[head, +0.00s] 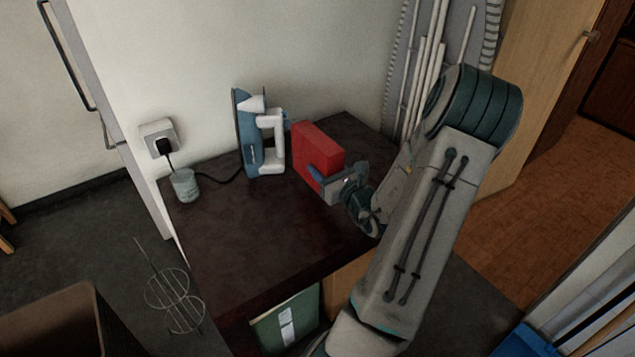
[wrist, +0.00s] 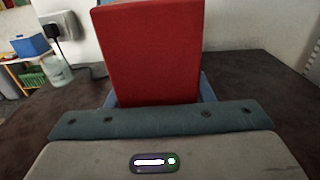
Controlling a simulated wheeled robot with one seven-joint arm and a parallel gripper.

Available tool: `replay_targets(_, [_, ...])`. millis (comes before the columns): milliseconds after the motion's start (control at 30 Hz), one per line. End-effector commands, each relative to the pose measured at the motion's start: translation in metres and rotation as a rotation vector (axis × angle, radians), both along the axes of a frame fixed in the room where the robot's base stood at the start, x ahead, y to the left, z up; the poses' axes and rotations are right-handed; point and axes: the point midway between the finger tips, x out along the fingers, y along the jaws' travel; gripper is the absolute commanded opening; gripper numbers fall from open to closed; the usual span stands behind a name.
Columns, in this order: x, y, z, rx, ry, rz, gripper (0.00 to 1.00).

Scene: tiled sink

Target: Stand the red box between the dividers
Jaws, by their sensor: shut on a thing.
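The red box (head: 316,150) is on or just above the dark table, near its back right part. My gripper (head: 333,177) is shut on its near end, with a blue-grey finger along its side. In the wrist view the red box (wrist: 154,50) rises straight ahead of my gripper (wrist: 155,98) and hides what lies behind it. I cannot tell whether the box touches the tabletop. A wire rack with round loops (head: 175,302), possibly the dividers, stands low at the left, off the table.
On the dark table (head: 255,225), a blue and white iron (head: 258,135) stands upright just left of the box. A pale jar (head: 185,185) stands at the left edge by a wall socket (head: 158,138). The table's front is clear. An ironing board (head: 425,50) leans behind.

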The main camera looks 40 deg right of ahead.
Motion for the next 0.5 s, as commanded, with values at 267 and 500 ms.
replay_targets(267, [0.017, 0.009, -0.016, 0.000, -0.002, 0.000, 0.09])
replay_targets(500, [0.016, 0.010, -0.046, 0.002, -0.001, 0.000, 0.09])
